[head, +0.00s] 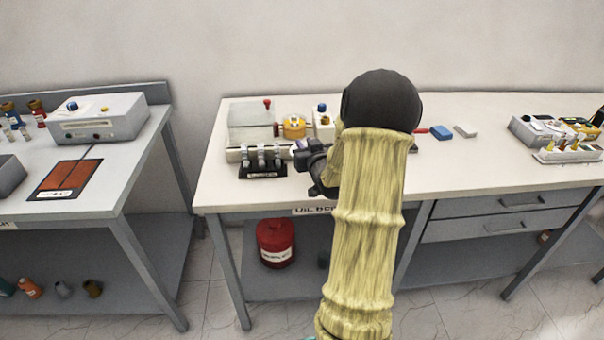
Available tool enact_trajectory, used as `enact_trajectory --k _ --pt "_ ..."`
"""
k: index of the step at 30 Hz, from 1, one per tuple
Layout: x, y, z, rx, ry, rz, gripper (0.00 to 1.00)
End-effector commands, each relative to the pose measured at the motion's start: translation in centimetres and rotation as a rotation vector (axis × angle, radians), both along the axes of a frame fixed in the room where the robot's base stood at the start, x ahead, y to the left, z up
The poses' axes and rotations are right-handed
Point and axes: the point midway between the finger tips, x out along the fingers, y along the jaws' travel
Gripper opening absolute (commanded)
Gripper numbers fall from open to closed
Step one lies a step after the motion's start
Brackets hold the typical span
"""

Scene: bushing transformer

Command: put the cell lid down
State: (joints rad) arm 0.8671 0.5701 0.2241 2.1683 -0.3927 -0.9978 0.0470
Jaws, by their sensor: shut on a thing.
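My gripper (304,158) is over the left part of the middle bench, in front of the oil tester. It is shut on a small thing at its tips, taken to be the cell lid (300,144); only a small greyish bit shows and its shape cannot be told. My arm hides the bench behind and to the right of the gripper. The tester (237,154) has a pale see-through cover (250,121) and stands at the back left of the bench. Whether the held thing touches anything cannot be told.
A black rack (262,171) with several metal-topped pieces stands left of my gripper. A yellow container (294,126) and a blue-topped jar (322,117) stand behind. A blue block (441,132) lies right of my arm. The bench's front left (235,193) is clear.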

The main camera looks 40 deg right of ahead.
Motion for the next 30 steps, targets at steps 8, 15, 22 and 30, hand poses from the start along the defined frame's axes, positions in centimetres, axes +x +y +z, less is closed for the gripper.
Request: enact_trajectory --k 8,15,22,30 --pt "-1.1 -2.0 0.7 -0.003 0.009 -0.030 0.00" --pt "-1.1 -1.9 0.3 -0.001 0.009 -0.030 0.00" --pt "-1.1 -1.9 -3.5 0.002 0.010 -0.029 0.00" --pt "-1.0 -1.8 -5.2 -0.003 0.006 -0.027 0.00"
